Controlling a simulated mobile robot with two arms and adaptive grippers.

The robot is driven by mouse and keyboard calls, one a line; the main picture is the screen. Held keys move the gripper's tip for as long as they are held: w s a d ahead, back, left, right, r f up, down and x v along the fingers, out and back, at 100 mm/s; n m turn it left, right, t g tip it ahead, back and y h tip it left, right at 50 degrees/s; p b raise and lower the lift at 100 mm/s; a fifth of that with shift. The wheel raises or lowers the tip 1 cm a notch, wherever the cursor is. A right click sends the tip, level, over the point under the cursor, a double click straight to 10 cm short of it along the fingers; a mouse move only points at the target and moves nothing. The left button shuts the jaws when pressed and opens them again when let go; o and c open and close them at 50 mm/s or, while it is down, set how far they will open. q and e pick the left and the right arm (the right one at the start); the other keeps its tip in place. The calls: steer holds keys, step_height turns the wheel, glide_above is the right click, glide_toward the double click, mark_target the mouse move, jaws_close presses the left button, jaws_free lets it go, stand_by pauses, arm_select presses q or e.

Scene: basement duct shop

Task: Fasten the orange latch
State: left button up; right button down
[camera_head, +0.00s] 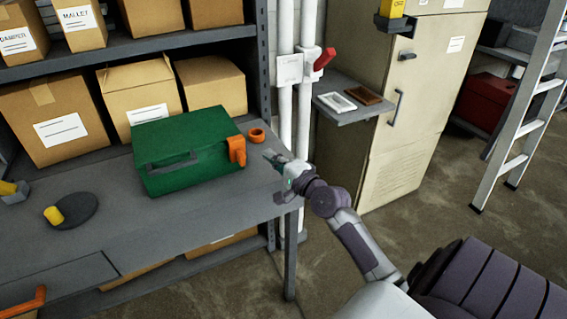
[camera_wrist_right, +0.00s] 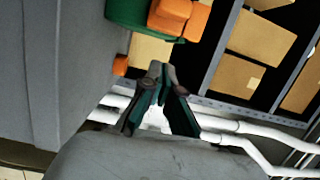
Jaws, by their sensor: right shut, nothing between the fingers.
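The orange latch (camera_head: 237,150) is on the right end of a green case (camera_head: 190,138) that stands on the grey workbench. It also shows in the right wrist view (camera_wrist_right: 180,18) at the top, against the green case. My right gripper (camera_head: 270,156) is just to the right of the latch, above the bench's right edge, and apart from it. In the right wrist view its fingertips (camera_wrist_right: 161,68) are together with nothing between them, below the latch in the picture. My left gripper is in neither view.
An orange ring (camera_head: 257,134) lies on the workbench (camera_head: 240,205) behind the latch. Cardboard boxes (camera_head: 150,90) fill the shelves behind. White pipes (camera_head: 286,105) run upright beyond the bench's right end. A yellow piece (camera_head: 53,215) rests by a dark disc (camera_head: 78,208) at left.

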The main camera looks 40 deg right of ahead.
mark_target(245, 151)
steer(key=shift+w+r, duration=0.15)
steer(key=shift+w, duration=0.9)
steer(key=a+p, duration=0.1)
steer(key=a, duration=0.1)
steer(key=shift+w+a+p, duration=0.15)
steer(key=shift+a+p, duration=0.15)
steer(key=shift+p, duration=0.1)
steer(key=shift+a, duration=0.7)
steer(key=shift+w+f, duration=0.1)
steer(key=shift+f, duration=0.1)
